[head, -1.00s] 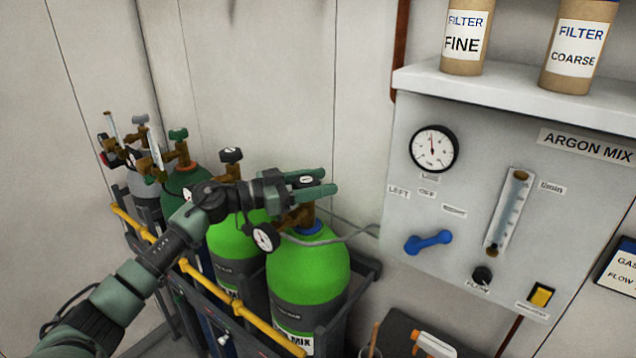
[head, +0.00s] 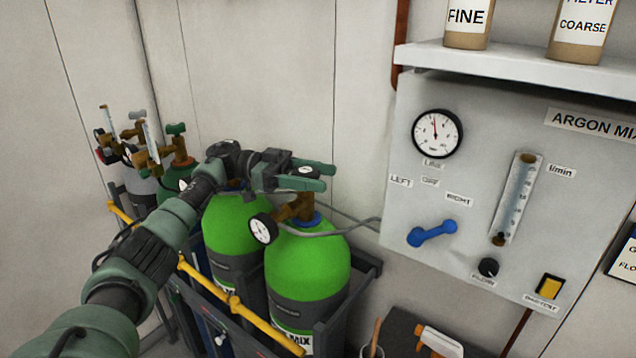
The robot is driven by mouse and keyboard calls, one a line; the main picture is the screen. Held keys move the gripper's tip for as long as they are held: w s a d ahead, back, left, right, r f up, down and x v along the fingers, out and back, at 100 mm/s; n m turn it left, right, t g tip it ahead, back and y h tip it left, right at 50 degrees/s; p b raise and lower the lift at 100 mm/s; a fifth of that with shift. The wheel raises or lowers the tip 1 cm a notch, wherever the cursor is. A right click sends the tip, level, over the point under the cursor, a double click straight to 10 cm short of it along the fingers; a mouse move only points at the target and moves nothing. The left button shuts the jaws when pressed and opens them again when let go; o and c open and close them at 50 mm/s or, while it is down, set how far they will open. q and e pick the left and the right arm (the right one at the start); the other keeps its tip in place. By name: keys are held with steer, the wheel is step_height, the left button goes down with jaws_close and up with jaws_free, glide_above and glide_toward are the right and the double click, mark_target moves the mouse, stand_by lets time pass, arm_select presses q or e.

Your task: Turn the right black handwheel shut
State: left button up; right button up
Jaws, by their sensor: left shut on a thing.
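The right black handwheel (head: 306,170) sits on top of the brass valve (head: 297,206) of the right bright green cylinder (head: 306,262). Only a small dark part of it with a white mark shows between the fingers. My left gripper (head: 328,177) is shut on this handwheel, its two green fingers on either side, reaching in from the left. How far the wheel is turned cannot be read. The second bright green cylinder (head: 231,230) stands to its left, its valve top largely hidden by my left arm. My right gripper is not in view.
A round gauge (head: 263,228) and grey hose sit close under the gripper. A yellow rail (head: 236,307) runs along the rack front. The wall panel (head: 412,205) to the right holds a dial (head: 437,133), blue lever (head: 432,233) and flow tube (head: 517,198).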

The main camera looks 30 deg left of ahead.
mark_target(317, 173)
arm_select(q)
steer(key=shift+m+g+b, duration=0.35)
steer(key=shift+m+g, duration=0.05)
steer(key=shift+g, duration=0.2)
steer(key=shift+s, duration=0.1)
steer(key=o, duration=1.4)
steer(key=shift+c, duration=0.2)
step_height(317, 173, up, 9)
steer(key=b, duration=0.2)
steer(key=shift+f+b, duration=0.1)
steer(key=shift+b, duration=0.2)
step_height(317, 173, up, 11)
